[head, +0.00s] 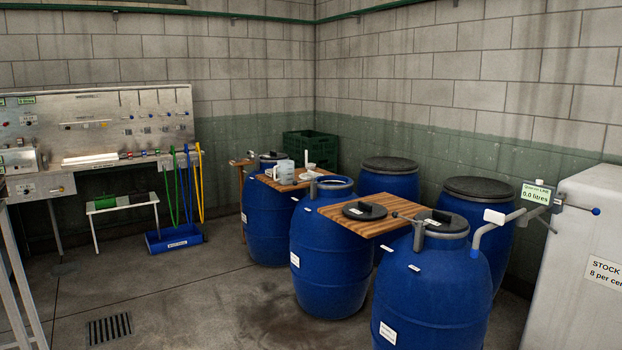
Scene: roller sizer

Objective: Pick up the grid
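The only grid I can make out is a dark slotted floor grid (110,328), like a drain grate, at the lower left of the head view. It lies flat in the concrete floor, and its bars run roughly front to back. Nothing covers it. I cannot tell whether it is the grid that the task names. Neither of my grippers shows in this view, so their place and opening are hidden from me.
Several blue barrels (325,255) stand at centre and right, some bearing a wooden board (375,215). A pale tank (590,260) stands at right. A blue tray (174,239) with coloured hoses and a metal workbench (100,128) are at left. The floor around the grid is clear.

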